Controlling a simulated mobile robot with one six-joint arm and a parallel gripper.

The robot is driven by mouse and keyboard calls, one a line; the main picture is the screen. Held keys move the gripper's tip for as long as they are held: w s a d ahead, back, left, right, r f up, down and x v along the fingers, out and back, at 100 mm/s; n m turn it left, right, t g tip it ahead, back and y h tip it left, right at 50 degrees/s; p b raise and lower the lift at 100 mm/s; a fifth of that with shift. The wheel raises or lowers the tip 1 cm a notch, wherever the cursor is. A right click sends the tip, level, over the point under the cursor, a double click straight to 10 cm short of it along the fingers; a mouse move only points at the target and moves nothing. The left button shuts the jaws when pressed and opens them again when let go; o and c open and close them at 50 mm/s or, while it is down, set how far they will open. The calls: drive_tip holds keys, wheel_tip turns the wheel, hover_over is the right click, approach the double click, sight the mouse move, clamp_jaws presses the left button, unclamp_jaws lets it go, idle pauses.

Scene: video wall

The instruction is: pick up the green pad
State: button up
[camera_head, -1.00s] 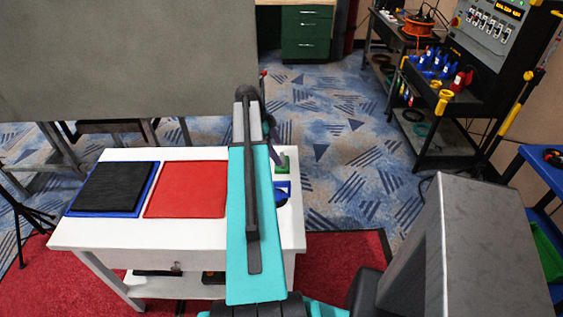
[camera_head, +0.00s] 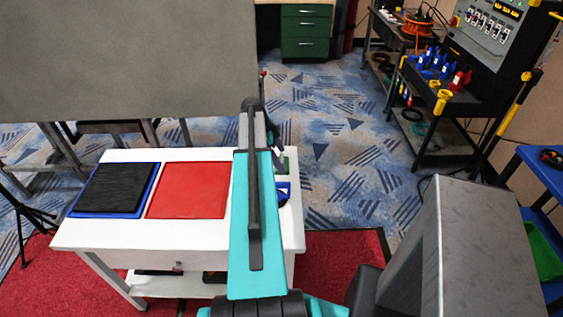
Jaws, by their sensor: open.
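A small green pad (camera_head: 286,164) shows at the far right corner of the white table in the head view. My teal arm covers its left side, so its full outline is hidden. My gripper (camera_head: 277,152) is at the far end of my arm, close to the green pad, and mostly hidden behind the arm. Only a dark and greyish part of it shows; it is open. I cannot tell whether it touches the pad.
A red pad (camera_head: 187,190) and a black pad on a blue one (camera_head: 116,188) lie on the white table (camera_head: 150,238). A blue item (camera_head: 283,188) lies near the right edge. A large grey panel (camera_head: 120,60) stands behind. A tool bench (camera_head: 430,110) stands back right.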

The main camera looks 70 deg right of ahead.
sight(281, 158)
drive_tip(key=shift+x, duration=0.75)
drive_tip(key=c, duration=1)
drive_tip(key=shift+r, duration=0.1)
drive_tip(key=shift+r+b, duration=1.25)
drive_tip(key=shift+r, duration=3.65)
